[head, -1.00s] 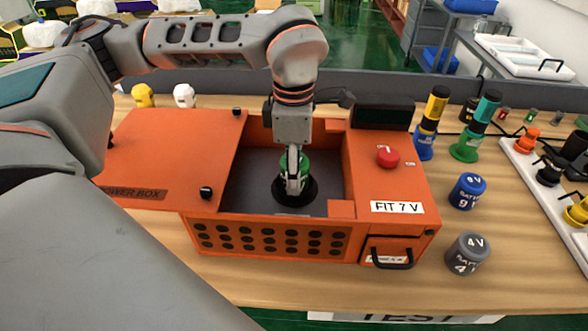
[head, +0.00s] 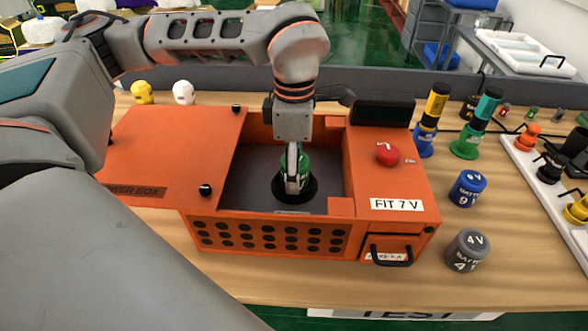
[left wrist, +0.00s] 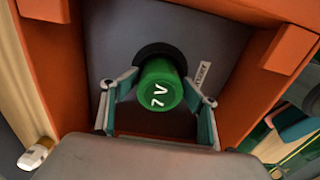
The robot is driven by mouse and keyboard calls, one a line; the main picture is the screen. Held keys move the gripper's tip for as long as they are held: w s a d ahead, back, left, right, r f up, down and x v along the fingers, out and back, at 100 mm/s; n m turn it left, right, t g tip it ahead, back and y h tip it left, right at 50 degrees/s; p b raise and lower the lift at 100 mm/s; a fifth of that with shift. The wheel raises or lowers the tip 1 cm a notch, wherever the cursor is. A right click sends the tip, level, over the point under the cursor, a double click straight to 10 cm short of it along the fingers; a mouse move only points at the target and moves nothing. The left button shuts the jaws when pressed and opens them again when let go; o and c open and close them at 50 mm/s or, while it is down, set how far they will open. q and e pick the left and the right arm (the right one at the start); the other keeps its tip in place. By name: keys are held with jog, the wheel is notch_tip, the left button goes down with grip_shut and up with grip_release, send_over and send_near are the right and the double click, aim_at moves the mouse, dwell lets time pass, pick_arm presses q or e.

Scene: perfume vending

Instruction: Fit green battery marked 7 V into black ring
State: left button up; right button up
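The green battery marked 7 V (left wrist: 160,95) stands upright in the box, with its lower end at the black ring (left wrist: 148,52). How deep it sits in the ring is hidden. In the head view the battery (head: 304,164) is partly covered by my left gripper (head: 293,183), above the ring (head: 309,191). In the left wrist view my left gripper (left wrist: 161,78) has one finger on each side of the battery. Narrow gaps show between fingers and battery, so it looks open around it. My right gripper is not in view.
The orange power box (head: 388,262) has its lid (head: 170,150) open to the left. A red knob (head: 387,154) and a FIT 7 V label are on its right top. A blue battery (head: 468,189) and a grey battery (head: 467,250) stand on the table to the right.

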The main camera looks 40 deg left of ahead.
pick_arm(q)
notch_tip(320, 180, up, 12)
jog(key=shift+r+p, duration=0.25)
jog(key=shift+p, duration=0.3)
dwell(0.3)
